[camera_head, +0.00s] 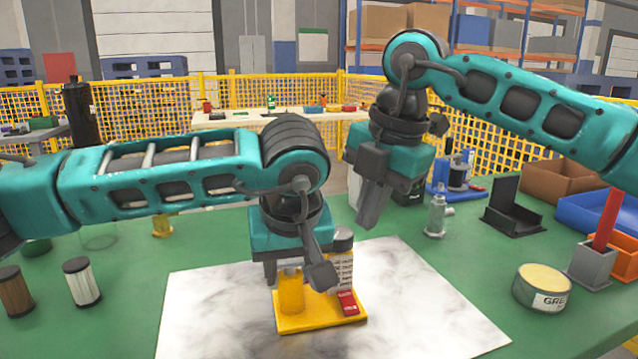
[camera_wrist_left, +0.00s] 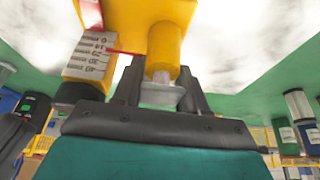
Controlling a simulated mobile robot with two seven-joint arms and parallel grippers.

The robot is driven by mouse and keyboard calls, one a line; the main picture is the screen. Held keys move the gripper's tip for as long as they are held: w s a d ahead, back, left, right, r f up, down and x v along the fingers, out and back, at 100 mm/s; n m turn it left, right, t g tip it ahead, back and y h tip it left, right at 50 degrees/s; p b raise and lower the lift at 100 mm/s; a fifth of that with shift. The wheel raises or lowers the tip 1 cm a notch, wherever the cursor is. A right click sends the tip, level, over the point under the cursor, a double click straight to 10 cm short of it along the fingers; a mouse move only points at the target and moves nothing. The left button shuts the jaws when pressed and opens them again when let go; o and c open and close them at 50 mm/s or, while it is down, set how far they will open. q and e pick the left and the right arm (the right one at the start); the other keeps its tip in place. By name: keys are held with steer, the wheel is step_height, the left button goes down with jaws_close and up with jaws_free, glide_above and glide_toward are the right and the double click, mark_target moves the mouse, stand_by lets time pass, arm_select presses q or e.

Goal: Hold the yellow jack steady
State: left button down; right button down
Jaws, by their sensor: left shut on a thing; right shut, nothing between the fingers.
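The yellow jack (camera_head: 291,296) stands upright on its flat yellow base on a smudged white sheet. It has a yellow cylinder, a printed white scale block and a red part at one side. My left gripper (camera_head: 296,270) reaches down from above and is shut on the jack at the top of its cylinder. In the left wrist view the jack (camera_wrist_left: 166,45) shows with a pale metal piece at the cylinder's end, between the dark fingers of my left gripper (camera_wrist_left: 160,88). My right gripper (camera_head: 372,205) is shut and empty, raised to the right of the jack and apart from it.
The white sheet (camera_head: 420,300) lies on the green table (camera_head: 125,330). Two cylindrical filters (camera_head: 82,283) stand at left. At right are a grease tin (camera_head: 542,288), a metal fitting (camera_head: 437,215), a black bracket (camera_head: 512,215) and a blue bin (camera_head: 598,215).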

mark_target(338, 238)
arm_select(q)
steer(key=shift+s+f, duration=0.1)
steer(key=shift+f, duration=0.2)
arm_select(e)
steer(key=shift+d+x, duration=0.2)
steer(key=shift+x, duration=1)
steer(key=shift+s+a, duration=0.15)
steer(key=shift+a, duration=0.15)
arm_select(q)
steer(key=shift+d, duration=0.1)
arm_select(e)
steer(key=shift+s+a, duration=0.1)
steer(key=shift+s, duration=0.1)
steer(key=shift+s+a+f, duration=0.1)
steer(key=shift+s+a, duration=0.35)
steer(key=shift+s, duration=0.15)
steer(key=shift+s+a, duration=0.2)
steer(key=shift+a, duration=0.1)
steer(key=shift+a, duration=0.15)
steer(key=shift+s, duration=0.15)
